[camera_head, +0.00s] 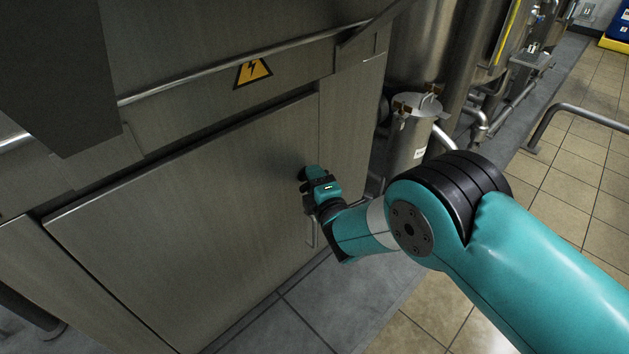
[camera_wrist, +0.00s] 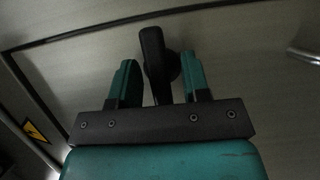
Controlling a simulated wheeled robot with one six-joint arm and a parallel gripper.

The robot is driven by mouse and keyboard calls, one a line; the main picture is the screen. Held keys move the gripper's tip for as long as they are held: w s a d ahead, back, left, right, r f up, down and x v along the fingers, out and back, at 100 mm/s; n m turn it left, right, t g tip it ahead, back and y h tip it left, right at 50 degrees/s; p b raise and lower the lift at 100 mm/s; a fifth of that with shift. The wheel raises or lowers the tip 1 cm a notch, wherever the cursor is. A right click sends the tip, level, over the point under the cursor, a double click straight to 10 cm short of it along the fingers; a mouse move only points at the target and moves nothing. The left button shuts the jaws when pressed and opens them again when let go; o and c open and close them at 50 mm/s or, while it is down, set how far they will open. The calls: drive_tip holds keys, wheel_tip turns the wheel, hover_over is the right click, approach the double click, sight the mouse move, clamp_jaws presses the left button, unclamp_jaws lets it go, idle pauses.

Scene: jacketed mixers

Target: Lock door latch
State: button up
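The door latch is a small black lever (camera_wrist: 152,52) on a round black base, seen close up in the wrist view. In the head view the latch (camera_head: 305,174) is mostly hidden behind my gripper, near the right edge of the grey metal cabinet door (camera_head: 190,215). My gripper (camera_head: 320,189) is at the door face. In the wrist view its two teal fingers (camera_wrist: 158,72) stand apart, one on each side of the lever. A gap shows between the left finger and the lever. The right finger is close beside the round base; whether they touch I cannot tell.
A yellow warning sign (camera_head: 253,72) is on the cabinet above the door. A horizontal rail (camera_head: 200,75) crosses the cabinet front. A steel canister (camera_head: 411,130) and pipes stand right of the cabinet. The tiled floor (camera_head: 570,170) at the right is largely open beside a low rail.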

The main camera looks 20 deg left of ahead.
clamp_jaws()
drive_tip(key=shift+m, duration=0.3)
drive_tip(key=m+g+h+p, duration=0.1)
drive_tip(key=m, duration=0.2)
drive_tip(key=shift+r+p, duration=0.1)
drive_tip(key=shift+p, duration=0.3)
drive_tip(key=m+g, duration=0.2)
drive_tip(key=m, duration=0.1)
drive_tip(key=shift+m+p, duration=0.3)
drive_tip(key=m+g, duration=0.2)
drive_tip(key=m, duration=0.1)
drive_tip(key=shift+m+g+y+b, duration=0.3)
drive_tip(key=shift+m+g+b, duration=0.55)
drive_tip(key=shift+m+g, duration=0.6)
drive_tip(key=shift+m, duration=0.25)
drive_tip(key=shift+o, duration=0.6)
unclamp_jaws()
